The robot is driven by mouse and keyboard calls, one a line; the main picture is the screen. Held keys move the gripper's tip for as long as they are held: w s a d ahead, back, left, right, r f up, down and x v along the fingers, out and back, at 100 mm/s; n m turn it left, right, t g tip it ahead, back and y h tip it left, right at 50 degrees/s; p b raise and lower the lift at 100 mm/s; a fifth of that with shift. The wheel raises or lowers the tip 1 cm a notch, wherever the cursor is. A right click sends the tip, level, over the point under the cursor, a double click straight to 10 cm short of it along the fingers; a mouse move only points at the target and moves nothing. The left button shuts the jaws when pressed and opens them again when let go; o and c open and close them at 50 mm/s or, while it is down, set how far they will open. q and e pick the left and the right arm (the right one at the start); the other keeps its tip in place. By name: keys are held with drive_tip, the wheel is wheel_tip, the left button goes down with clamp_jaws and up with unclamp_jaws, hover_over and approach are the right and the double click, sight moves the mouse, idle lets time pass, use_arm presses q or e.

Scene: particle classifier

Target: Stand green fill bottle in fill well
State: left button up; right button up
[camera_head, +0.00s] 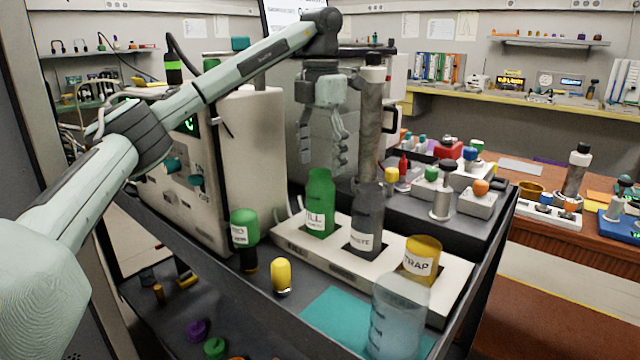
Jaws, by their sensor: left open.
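The green fill bottle (320,190) stands upright at the left end of the white block (290,240), its base in the left well. Its label shows the letters "ILL". My left gripper (323,155) hangs fingers-down just above and slightly behind the bottle's neck. Its fingers are apart and hold nothing. Whether a fingertip touches the bottle cannot be told. The inside of the well is hidden by the bottle. My right gripper is out of view.
A grey bottle (368,215) and a yellow bottle labelled TRAP (422,262) stand in the same block. A clear bottle (398,315) stands in front on a teal mat (335,312). A green-capped vial (243,228) and a beige machine (255,150) are at left.

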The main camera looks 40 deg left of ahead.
use_arm(q)
drive_tip(key=shift+r, duration=1.8)
drive_tip(key=shift+f, duration=0.1)
